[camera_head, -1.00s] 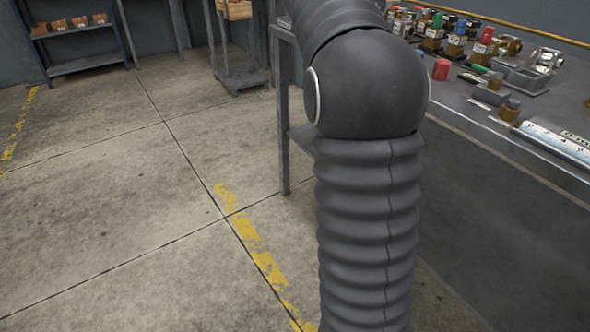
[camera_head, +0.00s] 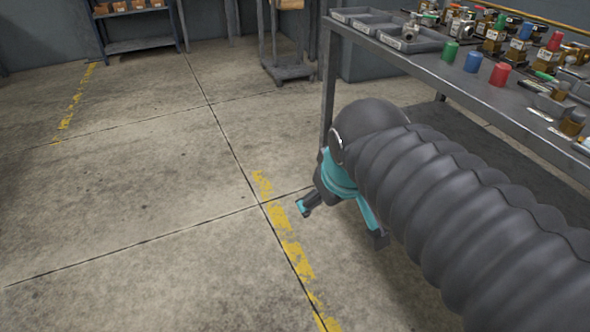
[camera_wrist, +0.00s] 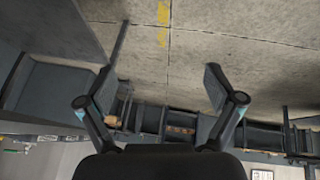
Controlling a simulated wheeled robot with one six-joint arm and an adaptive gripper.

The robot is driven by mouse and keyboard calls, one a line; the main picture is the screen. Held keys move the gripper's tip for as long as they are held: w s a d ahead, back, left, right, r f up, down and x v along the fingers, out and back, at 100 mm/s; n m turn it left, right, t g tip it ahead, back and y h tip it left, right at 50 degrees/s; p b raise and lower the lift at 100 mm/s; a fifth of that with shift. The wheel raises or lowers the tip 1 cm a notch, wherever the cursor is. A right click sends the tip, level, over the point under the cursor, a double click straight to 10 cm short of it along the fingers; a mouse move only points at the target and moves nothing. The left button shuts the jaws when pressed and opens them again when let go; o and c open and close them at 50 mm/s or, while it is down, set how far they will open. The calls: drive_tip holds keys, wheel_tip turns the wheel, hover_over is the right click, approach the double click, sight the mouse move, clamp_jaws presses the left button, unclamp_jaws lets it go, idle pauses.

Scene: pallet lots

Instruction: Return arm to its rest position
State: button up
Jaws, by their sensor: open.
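My gripper (camera_head: 340,220) hangs past the end of my ribbed grey arm in the head view, beside the left end of the workbench and above the concrete floor. Its teal-marked fingers are spread apart. In the wrist view my gripper (camera_wrist: 155,90) also shows both fingers wide apart with nothing between them. Part of the gripper and wrist is hidden behind the arm in the head view.
The workbench (camera_head: 415,68) holds grey trays, several coloured cylinders and fittings. A shelf rack (camera_head: 135,45) with small boxes and a cart (camera_head: 288,70) stand at the back. The floor (camera_head: 130,190) with worn yellow lines is open on the left.

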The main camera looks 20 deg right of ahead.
drive_tip(key=s+a+f, duration=0.1)
drive_tip(key=s+f+m, duration=0.1)
drive_tip(key=s+a+f+m+y, duration=0.1)
drive_tip(key=shift+s+a+f, duration=0.25)
drive_tip(key=shift+s+a, duration=0.05)
idle(1.0)
